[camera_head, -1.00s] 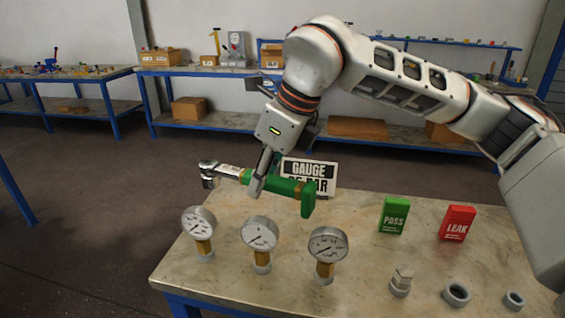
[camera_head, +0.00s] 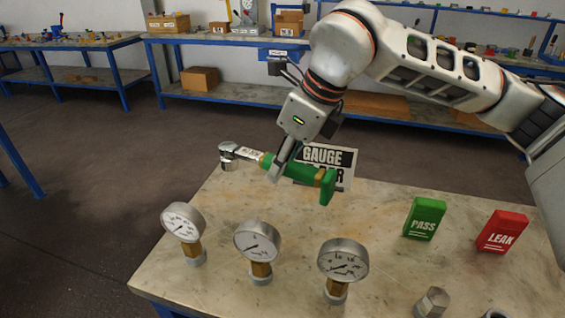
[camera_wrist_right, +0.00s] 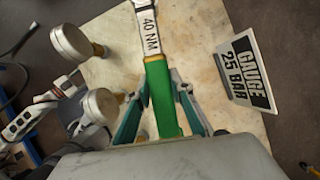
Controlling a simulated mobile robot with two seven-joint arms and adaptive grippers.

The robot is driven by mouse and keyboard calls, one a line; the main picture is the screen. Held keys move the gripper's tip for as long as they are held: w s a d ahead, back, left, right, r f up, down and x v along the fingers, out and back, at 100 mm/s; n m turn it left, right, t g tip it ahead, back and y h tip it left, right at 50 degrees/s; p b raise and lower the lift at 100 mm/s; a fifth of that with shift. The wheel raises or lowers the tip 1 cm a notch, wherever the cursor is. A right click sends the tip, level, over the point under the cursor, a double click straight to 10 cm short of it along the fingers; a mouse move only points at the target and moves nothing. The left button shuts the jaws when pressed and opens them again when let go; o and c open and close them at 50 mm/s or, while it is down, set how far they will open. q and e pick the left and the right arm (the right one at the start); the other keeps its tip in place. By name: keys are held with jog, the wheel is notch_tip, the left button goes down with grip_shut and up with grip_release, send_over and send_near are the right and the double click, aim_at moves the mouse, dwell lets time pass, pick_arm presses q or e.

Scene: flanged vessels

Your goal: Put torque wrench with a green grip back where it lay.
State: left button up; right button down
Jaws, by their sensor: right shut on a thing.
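The torque wrench with a green grip (camera_head: 300,172) is held above the far left part of the bench, its metal head pointing left and its green butt end right. My right gripper (camera_head: 274,174) is shut on it around the grip. In the right wrist view the green grip (camera_wrist_right: 160,92) runs between the two fingers of my right gripper (camera_wrist_right: 160,112), and the shaft reads 40 NM. A sign reading GAUGE 25 BAR (camera_wrist_right: 246,72) stands beyond the wrench, partly hidden by it in the head view. My left gripper is not seen.
Three dial gauges on brass stems, left (camera_head: 183,222), middle (camera_head: 258,242) and right (camera_head: 343,260), stand in front of the wrench. A green PASS block (camera_head: 424,218) and a red LEAK block (camera_head: 503,232) stand right. The bench (camera_head: 390,265) is bare between them.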

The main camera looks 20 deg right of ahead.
jog(key=shift+r, duration=0.15)
jog(key=shift+f, duration=0.7)
notch_tip(320, 180, down, 8)
jog(key=shift+r+b, duration=0.2)
jog(key=shift+b, duration=0.8)
jog(key=shift+w+f, duration=0.1)
jog(key=shift+f, duration=0.75)
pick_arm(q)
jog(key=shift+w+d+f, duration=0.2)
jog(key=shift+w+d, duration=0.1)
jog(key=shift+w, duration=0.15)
pick_arm(e)
jog(key=shift+f, duration=0.2)
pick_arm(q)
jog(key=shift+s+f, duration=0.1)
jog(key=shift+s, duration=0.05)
